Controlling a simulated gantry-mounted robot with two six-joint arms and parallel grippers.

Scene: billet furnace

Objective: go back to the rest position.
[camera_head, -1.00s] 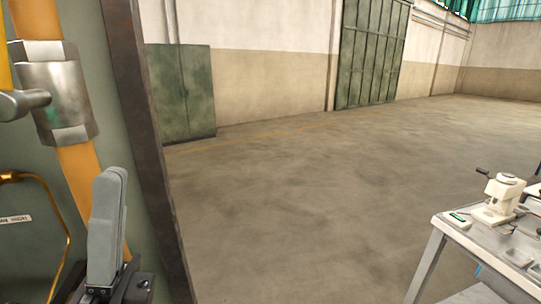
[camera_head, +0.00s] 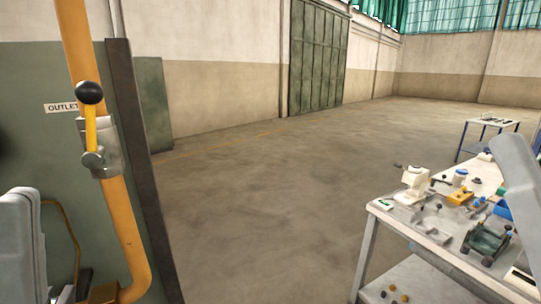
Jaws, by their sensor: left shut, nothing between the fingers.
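My left arm's pale grey link stands at the left edge of the head view. My left gripper (camera_head: 88,293) is low at the bottom left, dark and mostly cut off by the frame's lower edge. It is shut with nothing in it, below the valve and apart from it. A grey link of my right arm cuts in at the right edge, but its gripper is out of view. The orange pipe (camera_head: 122,225) carries a metal valve (camera_head: 108,160) with a yellow lever (camera_head: 91,130) pointing up, topped by a black knob (camera_head: 89,92).
A green panel (camera_head: 35,150) with an OUTLET label (camera_head: 61,107) stands behind the pipe. At right, a workbench (camera_head: 395,212) holds a white device (camera_head: 414,184) and several small parts. A small table (camera_head: 490,123) stands farther back. The middle floor (camera_head: 260,210) is clear.

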